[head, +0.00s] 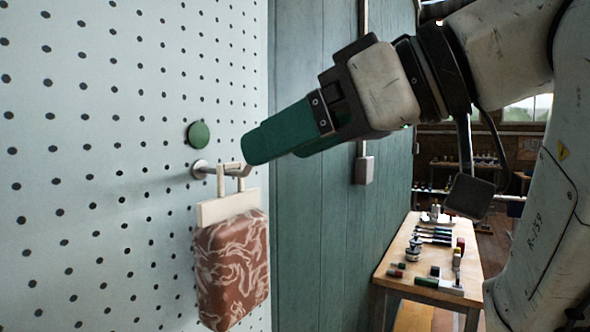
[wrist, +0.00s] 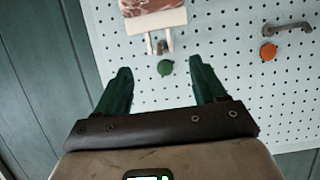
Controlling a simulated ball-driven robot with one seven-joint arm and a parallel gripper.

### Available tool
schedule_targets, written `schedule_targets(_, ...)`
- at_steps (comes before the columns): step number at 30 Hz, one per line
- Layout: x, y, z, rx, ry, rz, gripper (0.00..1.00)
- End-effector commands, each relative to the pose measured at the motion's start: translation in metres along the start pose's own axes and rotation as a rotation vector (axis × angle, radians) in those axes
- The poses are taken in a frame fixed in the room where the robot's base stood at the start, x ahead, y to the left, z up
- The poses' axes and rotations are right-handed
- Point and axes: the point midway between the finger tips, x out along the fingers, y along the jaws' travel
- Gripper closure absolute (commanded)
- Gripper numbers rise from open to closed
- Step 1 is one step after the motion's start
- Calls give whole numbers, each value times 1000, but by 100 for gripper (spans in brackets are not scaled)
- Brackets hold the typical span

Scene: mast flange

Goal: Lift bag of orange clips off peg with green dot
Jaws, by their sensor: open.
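The bag (head: 232,268) has a reddish-brown, pale-streaked body and a cream header (head: 228,206), and hangs from a metal peg (head: 203,169) on the pegboard. A green dot (head: 198,134) sits on the board just above the peg. My gripper (head: 258,146), with green fingers, is just right of the peg's outer end; whether it touches cannot be told. In the wrist view, the open fingers (wrist: 160,82) have nothing between them. The bag (wrist: 150,7) is partly cut off at the top, with the green dot (wrist: 165,67) between it and the fingers. The clips cannot be made out.
The pegboard (head: 100,120) fills the left, with a green-grey wall (head: 315,230) to its right. An orange dot (wrist: 268,52) and a grey handle-like hook (wrist: 288,28) show on the board in the wrist view. A wooden table (head: 455,270) with tools stands behind.

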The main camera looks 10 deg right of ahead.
Motion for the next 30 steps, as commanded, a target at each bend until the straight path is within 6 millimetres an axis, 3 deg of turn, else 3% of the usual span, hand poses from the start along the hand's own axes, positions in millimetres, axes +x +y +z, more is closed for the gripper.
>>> schedule_targets(8,21,0,2,1,-3,-3,30)
schedule_targets(21,92,0,2,2,-3,-2,30)
schedule_targets(30,109,0,3,0,0,0,30)
